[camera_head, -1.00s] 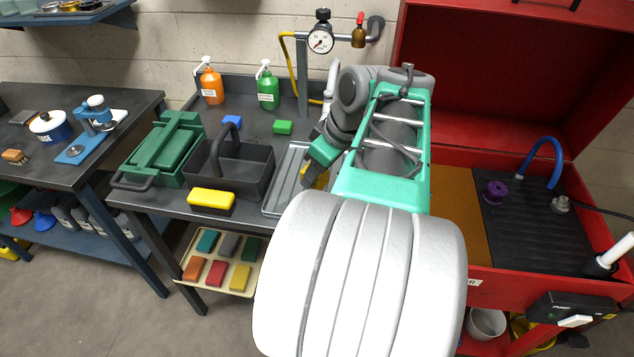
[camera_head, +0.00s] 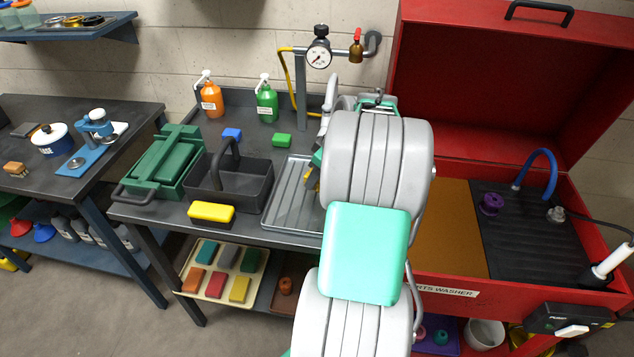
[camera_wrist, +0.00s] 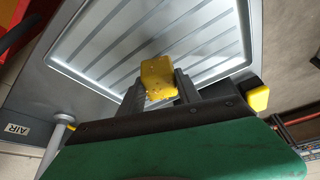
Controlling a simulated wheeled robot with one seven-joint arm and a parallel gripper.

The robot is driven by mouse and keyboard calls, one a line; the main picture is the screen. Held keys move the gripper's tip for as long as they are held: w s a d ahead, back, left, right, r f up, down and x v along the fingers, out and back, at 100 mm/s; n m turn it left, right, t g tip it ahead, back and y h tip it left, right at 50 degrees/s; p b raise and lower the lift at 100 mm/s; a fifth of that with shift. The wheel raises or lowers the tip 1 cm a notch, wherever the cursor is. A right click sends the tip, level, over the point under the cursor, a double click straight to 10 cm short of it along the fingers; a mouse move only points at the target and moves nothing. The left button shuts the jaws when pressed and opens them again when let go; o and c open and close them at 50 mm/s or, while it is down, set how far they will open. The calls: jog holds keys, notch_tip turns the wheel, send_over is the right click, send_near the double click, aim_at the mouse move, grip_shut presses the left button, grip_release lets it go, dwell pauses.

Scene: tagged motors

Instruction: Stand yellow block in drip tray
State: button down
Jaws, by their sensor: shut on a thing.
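The yellow block (camera_wrist: 157,76) is between the two dark fingers of my gripper (camera_wrist: 160,86) in the wrist view, which is shut on it. The ribbed grey drip tray (camera_wrist: 108,42) lies behind the block in that view. In the head view the drip tray (camera_head: 278,208) is on the dark bench, right of the black tote. There my gripper (camera_head: 314,174) is over the tray's right part, largely hidden by my arm; only a sliver of yellow shows. I cannot tell whether the block touches the tray.
A black tote (camera_head: 258,190) stands left of the tray, with a yellow-topped black piece (camera_head: 211,212) before it. A green toolbox (camera_head: 160,165) is further left. The red parts washer (camera_head: 470,290) stands right.

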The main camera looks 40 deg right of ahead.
aim_at(317, 184)
jog(key=shift+f, duration=1.65)
jog(key=c, duration=0.8)
grip_release()
jog(key=shift+c, duration=0.2)
